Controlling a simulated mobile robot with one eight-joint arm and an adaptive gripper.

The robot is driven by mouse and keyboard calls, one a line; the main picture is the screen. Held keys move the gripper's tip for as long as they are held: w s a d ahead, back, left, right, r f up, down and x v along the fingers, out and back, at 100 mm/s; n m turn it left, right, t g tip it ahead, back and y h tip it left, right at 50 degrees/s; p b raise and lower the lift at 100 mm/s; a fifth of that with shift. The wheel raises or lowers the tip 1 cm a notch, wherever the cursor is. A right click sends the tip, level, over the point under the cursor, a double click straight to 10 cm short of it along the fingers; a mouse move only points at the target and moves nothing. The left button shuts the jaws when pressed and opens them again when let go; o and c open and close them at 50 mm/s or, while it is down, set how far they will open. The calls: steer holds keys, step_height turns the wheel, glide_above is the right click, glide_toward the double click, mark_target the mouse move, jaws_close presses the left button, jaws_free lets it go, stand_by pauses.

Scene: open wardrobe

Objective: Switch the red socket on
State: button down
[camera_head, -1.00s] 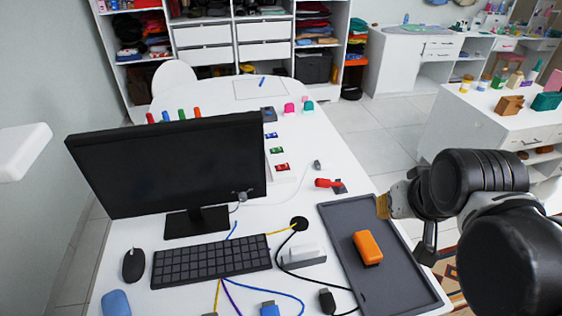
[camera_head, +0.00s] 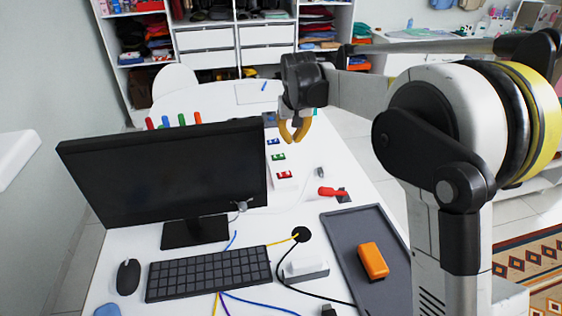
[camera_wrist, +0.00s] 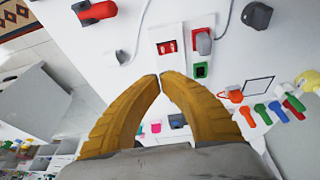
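The red switch (camera_head: 285,174) sits on a white panel on the desk, right of the monitor. In the wrist view the red switch (camera_wrist: 167,47) is just beyond my fingertips, and a grey plug (camera_wrist: 203,42) stands in a red-edged socket beside it. My gripper (camera_head: 294,138) is over the panel and points down. In the wrist view its yellow fingers (camera_wrist: 160,76) meet at the tips with nothing between them. They appear apart from the red switch. I cannot tell whether the switch is on or off.
A green switch (camera_head: 278,157) and a blue switch (camera_head: 273,141) lie farther back in the row. The monitor (camera_head: 160,178) stands close on the left. A red handle (camera_head: 331,191), a loose plug (camera_head: 320,172) and a grey tray (camera_head: 345,243) lie to the right.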

mark_target(286, 171)
steer(key=shift+w+a+f, duration=1)
steer(key=shift+w+f, duration=0.05)
steer(key=shift+f, duration=0.1)
steer(key=b+x, duration=0.1)
steer(key=x, duration=0.3)
steer(key=b+x, duration=0.1)
steer(key=x, duration=0.3)
steer(key=s+b+x, duration=0.1)
steer(key=b+x, duration=0.1)
steer(key=x, duration=0.2)
steer(key=shift+w+d+f, duration=0.1)
steer(key=shift+d+f, duration=0.05)
steer(key=shift+f, duration=0.2)
steer(key=shift+d+f+b, duration=0.1)
steer(key=shift+f+b, duration=0.25)
steer(key=shift+f, duration=0.35)
